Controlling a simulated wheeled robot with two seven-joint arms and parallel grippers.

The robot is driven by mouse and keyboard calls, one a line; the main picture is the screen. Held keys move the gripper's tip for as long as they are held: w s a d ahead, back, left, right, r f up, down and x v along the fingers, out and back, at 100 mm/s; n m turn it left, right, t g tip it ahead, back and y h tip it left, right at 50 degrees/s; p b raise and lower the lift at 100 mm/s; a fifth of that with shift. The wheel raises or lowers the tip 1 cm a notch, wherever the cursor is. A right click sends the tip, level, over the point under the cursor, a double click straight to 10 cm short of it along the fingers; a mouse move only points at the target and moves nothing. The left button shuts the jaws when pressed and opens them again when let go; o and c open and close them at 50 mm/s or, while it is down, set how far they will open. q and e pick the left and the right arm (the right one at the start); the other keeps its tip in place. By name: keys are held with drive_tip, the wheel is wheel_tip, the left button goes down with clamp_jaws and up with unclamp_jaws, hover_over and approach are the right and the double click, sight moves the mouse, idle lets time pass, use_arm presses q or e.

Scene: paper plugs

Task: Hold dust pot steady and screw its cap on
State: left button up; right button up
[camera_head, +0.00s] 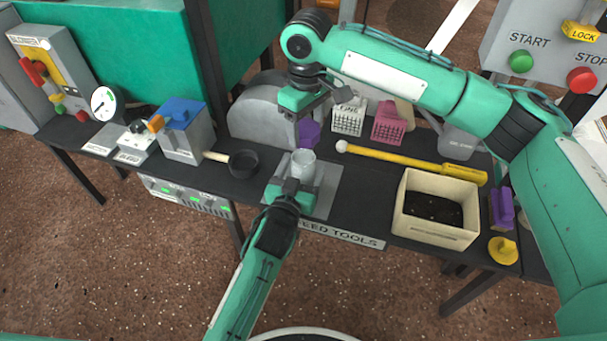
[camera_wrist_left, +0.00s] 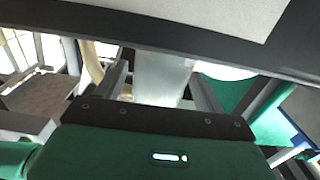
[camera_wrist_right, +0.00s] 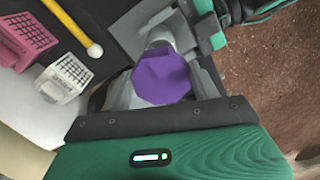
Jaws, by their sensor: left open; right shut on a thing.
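The dust pot (camera_head: 303,163), a pale translucent cup, stands upright on a grey plate (camera_head: 322,198) on the dark table in the head view. My left gripper (camera_head: 296,182) is open at the pot's near side; the left wrist view shows the pot (camera_wrist_left: 163,78) between its fingers. The purple many-sided cap (camera_head: 309,133) is held by my right gripper (camera_head: 302,127), above and slightly behind the pot. In the right wrist view the cap (camera_wrist_right: 162,77) sits between the fingers and partly hides the pot (camera_wrist_right: 160,38). The cap looks apart from the pot.
A yellow stick (camera_head: 400,160) with a white ball end lies behind right. A cream box (camera_head: 409,220) stands right. White (camera_head: 348,118) and pink (camera_head: 389,124) baskets stand at the back.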

use_arm(q)
drive_tip(key=shift+w+d, duration=0.15)
drive_tip(key=shift+w, duration=0.45)
drive_tip(key=c, duration=1.5)
use_arm(e)
hover_over(306, 152)
drive_tip(key=s, duration=0.3)
drive_tip(key=shift+f, duration=2.45)
drive_tip(key=shift+f, duration=0.9)
drive_tip(key=shift+f, duration=0.55)
use_arm(q)
clamp_jaws()
